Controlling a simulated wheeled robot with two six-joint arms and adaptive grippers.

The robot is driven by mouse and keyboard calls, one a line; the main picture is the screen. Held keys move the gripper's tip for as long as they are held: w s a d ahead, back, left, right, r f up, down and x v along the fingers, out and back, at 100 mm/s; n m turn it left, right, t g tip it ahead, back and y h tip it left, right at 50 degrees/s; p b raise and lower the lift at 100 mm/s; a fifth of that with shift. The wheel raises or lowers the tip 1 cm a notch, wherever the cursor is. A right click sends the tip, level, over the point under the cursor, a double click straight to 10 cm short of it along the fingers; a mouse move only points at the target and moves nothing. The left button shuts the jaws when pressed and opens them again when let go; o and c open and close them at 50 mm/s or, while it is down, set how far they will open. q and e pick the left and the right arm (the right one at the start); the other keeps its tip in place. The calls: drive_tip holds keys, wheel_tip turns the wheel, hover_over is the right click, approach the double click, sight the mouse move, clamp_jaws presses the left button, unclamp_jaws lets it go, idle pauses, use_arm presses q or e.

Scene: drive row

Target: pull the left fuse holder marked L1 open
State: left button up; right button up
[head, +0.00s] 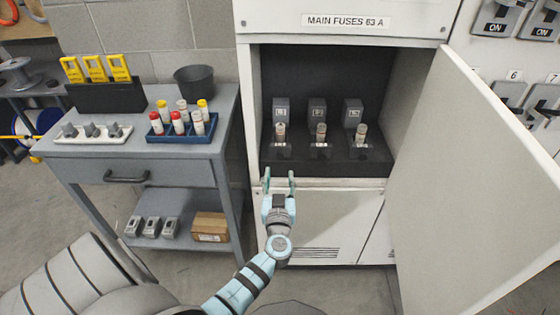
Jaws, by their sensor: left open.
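Three grey fuse holders stand in a row inside the open cabinet under the "MAIN FUSES 63 A" sign. The left fuse holder (281,108) has a small pale label whose print is too small to read. A light cylindrical fuse (281,131) shows just below and in front of it. The middle fuse holder (317,108) and the right fuse holder (352,112) look alike. My left gripper (279,178) is open and empty, fingers pointing up, at the cabinet's front lip, below and apart from the left holder. My right gripper is not in view.
The cabinet door (455,190) stands open on the right. On the left, a grey workbench (215,130) carries a blue fuse tray (180,137), a white strip with grey knobs (92,133), yellow tags (95,68) and a dark cup (195,82). The space before the holders is clear.

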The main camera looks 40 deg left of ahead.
sight(280, 157)
use_arm(q)
drive_tip(key=b+x, duration=0.1)
drive_tip(key=x, duration=0.3)
drive_tip(key=b+x, duration=0.1)
drive_tip(key=x, duration=0.3)
drive_tip(key=shift+w+f+b, duration=0.15)
drive_tip(key=shift+f+b, duration=0.1)
drive_tip(key=shift+b, duration=0.1)
drive_tip(key=shift+w+a+r, duration=0.1)
drive_tip(key=shift+w+a, duration=0.2)
clamp_jaws()
